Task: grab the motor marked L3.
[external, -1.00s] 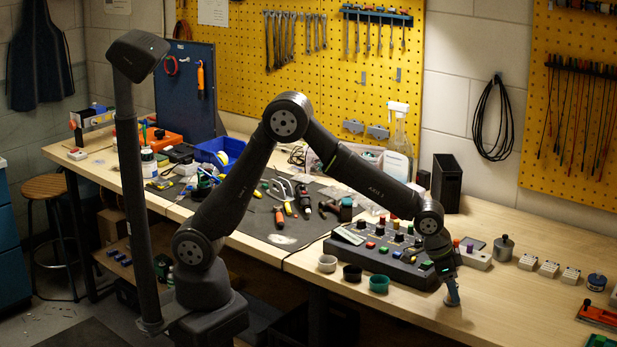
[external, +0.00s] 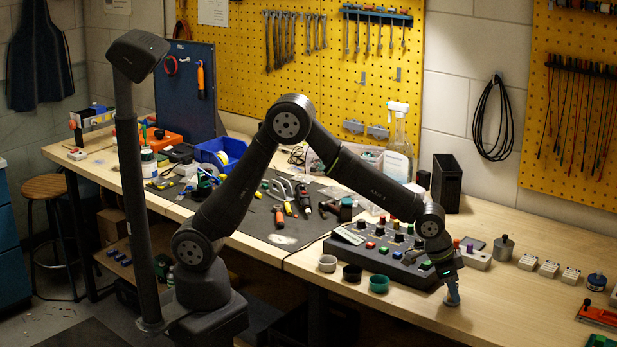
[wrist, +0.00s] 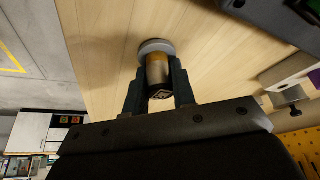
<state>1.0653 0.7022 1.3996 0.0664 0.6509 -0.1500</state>
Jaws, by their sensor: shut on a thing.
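My gripper (external: 452,289) is low over the front right of the bench, pointing down. In the wrist view its two dark fingers (wrist: 158,80) are closed on the sides of a small upright cylinder, the motor (wrist: 156,68). The motor has a brass-coloured body, a dark top with a pale mark, and a wider grey disc at its far end. The mark is too small to read, so I cannot tell whether it is L3. In the external view the fingers mostly hide the motor.
A dark control box (external: 345,250) with coloured knobs stands left of my gripper, with a green cup (external: 379,284) in front. A grey canister (external: 503,248), several white blocks (external: 548,268) and a blue-lidded jar (external: 596,282) stand to the right. The bench just right of my gripper is clear.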

